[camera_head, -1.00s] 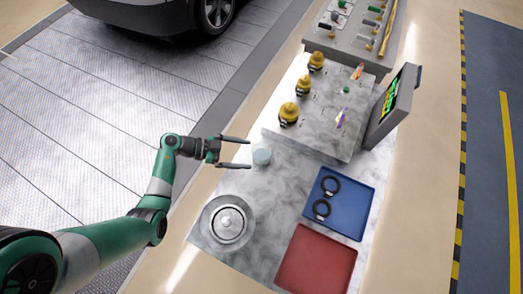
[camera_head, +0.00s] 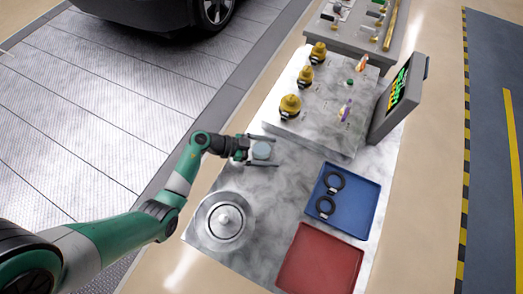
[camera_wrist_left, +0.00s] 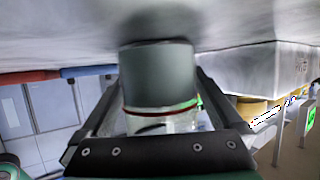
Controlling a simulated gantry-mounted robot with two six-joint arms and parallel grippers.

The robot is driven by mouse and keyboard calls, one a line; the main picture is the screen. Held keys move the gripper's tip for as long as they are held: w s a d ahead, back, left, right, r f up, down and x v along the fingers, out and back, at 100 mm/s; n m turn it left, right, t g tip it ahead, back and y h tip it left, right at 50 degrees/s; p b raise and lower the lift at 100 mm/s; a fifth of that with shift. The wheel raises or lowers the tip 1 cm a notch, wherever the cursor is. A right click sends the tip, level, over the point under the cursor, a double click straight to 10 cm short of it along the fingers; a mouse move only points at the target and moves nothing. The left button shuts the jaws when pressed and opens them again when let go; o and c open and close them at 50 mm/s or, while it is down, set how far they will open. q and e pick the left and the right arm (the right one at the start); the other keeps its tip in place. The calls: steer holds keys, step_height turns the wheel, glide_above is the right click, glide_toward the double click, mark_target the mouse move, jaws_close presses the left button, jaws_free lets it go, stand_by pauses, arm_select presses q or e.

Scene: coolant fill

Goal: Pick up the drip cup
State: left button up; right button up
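The drip cup (camera_head: 262,151), a small pale blue-grey cup, stands on the metal bench top. My left gripper (camera_head: 263,151) is around it, with one finger on each side. The fingers are spread wide and look apart from the cup's wall. In the left wrist view the cup (camera_wrist_left: 158,78) fills the space between the two fingers, close to the palm. My right gripper is not in view.
A round metal dish (camera_head: 225,221) sits in front of the cup. A raised block with yellow-capped fittings (camera_head: 290,106) stands behind it. A blue tray (camera_head: 364,205) with black rings, a red tray (camera_head: 320,262) and a display screen (camera_head: 397,92) are on the right.

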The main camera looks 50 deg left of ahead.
arm_select(q)
steer(key=c, duration=1.4)
steer(key=shift+r, duration=0.1)
steer(key=shift+r+p, duration=0.5)
steer(key=shift+r, duration=0.2)
steer(key=s+d+r+p, duration=0.9)
steer(key=s+r+p, duration=0.1)
steer(key=r, duration=0.1)
steer(key=shift+s+d+r, duration=0.15)
steer(key=shift+d+r, duration=0.05)
steer(key=shift+d, duration=0.05)
